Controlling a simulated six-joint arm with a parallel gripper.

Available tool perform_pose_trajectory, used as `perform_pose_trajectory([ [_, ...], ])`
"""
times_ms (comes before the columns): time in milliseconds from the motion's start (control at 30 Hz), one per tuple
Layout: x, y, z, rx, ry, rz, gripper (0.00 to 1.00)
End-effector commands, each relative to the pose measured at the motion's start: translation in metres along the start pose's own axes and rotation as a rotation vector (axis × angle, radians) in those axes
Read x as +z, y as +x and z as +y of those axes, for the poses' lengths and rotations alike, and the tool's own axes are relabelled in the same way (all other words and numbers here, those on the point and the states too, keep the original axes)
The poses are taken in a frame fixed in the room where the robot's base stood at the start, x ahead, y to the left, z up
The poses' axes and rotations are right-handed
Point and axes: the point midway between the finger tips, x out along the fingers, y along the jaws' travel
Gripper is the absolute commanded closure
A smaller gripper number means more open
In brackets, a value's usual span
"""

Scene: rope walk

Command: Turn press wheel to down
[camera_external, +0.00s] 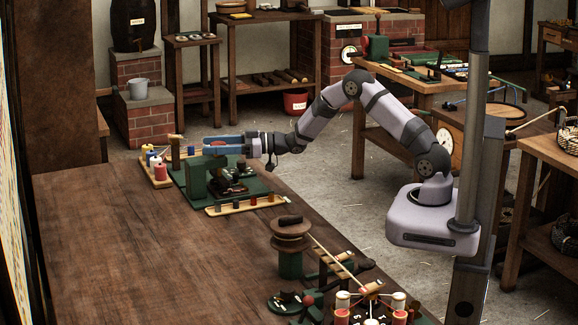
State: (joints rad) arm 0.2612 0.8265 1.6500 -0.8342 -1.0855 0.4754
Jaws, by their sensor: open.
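A green press-like device (197,178) stands on a green board at the far end of the long brown table. I cannot make out its wheel clearly or tell which way it is set; my gripper covers part of the device's top. My gripper (206,146) has blue fingers pointing left, level, just above the device. It is open, and I see nothing held between the fingers. I cannot tell whether the fingers touch the device.
Coloured spools (160,172) stand on a wooden rack left of the device. A strip with pegs (245,204) lies in front. A round-topped wooden stand (290,232) and more spools are at the table's near right. The table's left and middle (130,250) are clear.

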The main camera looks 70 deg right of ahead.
Motion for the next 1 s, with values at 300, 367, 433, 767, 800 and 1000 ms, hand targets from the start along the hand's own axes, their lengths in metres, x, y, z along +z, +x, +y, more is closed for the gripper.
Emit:
perform_pose_trajectory([
  [300, 0.000, 0.023, 0.000, -0.001, -0.001, 0.000, 0.43],
  [367, 0.000, 0.024, 0.000, -0.001, -0.001, 0.000, 0.43],
  [433, 0.000, 0.025, 0.000, 0.000, -0.001, 0.001, 0.43],
  [767, 0.000, 0.025, 0.000, 0.000, -0.001, 0.000, 0.76],
  [800, 0.000, 0.024, 0.000, 0.000, -0.001, 0.000, 0.84],
  [1000, 0.000, 0.024, 0.000, 0.005, 0.000, 0.000, 0.84],
])
